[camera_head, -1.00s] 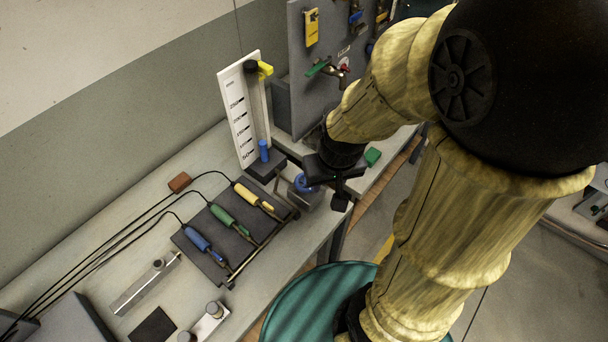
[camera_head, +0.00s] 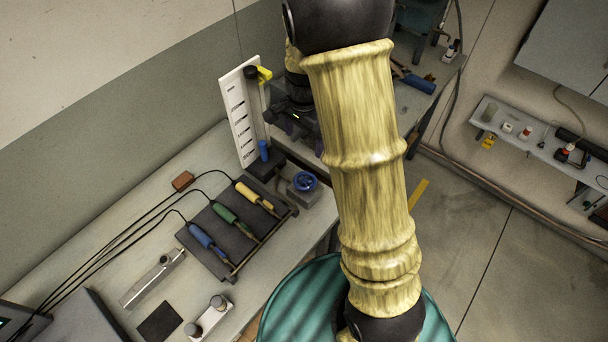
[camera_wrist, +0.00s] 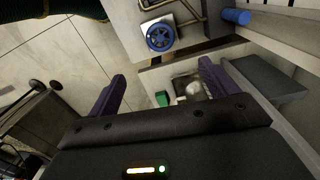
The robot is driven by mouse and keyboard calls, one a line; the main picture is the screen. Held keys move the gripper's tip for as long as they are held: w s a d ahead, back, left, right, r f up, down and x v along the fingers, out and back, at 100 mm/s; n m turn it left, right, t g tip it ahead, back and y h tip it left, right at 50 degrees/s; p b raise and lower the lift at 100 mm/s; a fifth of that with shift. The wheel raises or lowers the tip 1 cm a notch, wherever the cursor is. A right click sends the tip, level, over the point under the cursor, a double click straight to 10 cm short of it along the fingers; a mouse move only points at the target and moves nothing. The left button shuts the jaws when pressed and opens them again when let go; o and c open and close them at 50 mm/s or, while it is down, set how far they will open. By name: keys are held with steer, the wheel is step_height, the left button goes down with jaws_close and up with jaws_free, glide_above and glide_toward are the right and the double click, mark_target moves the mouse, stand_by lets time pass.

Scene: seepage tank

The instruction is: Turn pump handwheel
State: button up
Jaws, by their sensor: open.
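The pump handwheel (camera_head: 305,182) is a small blue spoked wheel on a grey block at the bench's right edge, beside the measuring column. In the wrist view the blue handwheel (camera_wrist: 160,37) shows face-on, beyond the fingertips and roughly between their directions. My gripper (camera_head: 302,132) is behind the wheel in the head view, near the column and partly hidden by my arm. In the wrist view its two purple fingers (camera_wrist: 162,72) are wide apart with nothing between them. The gripper is apart from the wheel.
A white graduated board (camera_head: 238,115) with a yellow clip (camera_head: 264,74) and a blue cap (camera_head: 263,150) stands close to the gripper. A dark rack (camera_head: 232,238) holds blue, green and yellow handled tools. A teal round stool or drum top (camera_head: 285,312) is in front.

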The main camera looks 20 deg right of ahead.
mark_target(304, 181)
step_height(304, 181, down, 18)
steer(key=p, duration=0.3)
steer(key=shift+r, duration=0.25)
stand_by(0.4)
steer(key=c, duration=1)
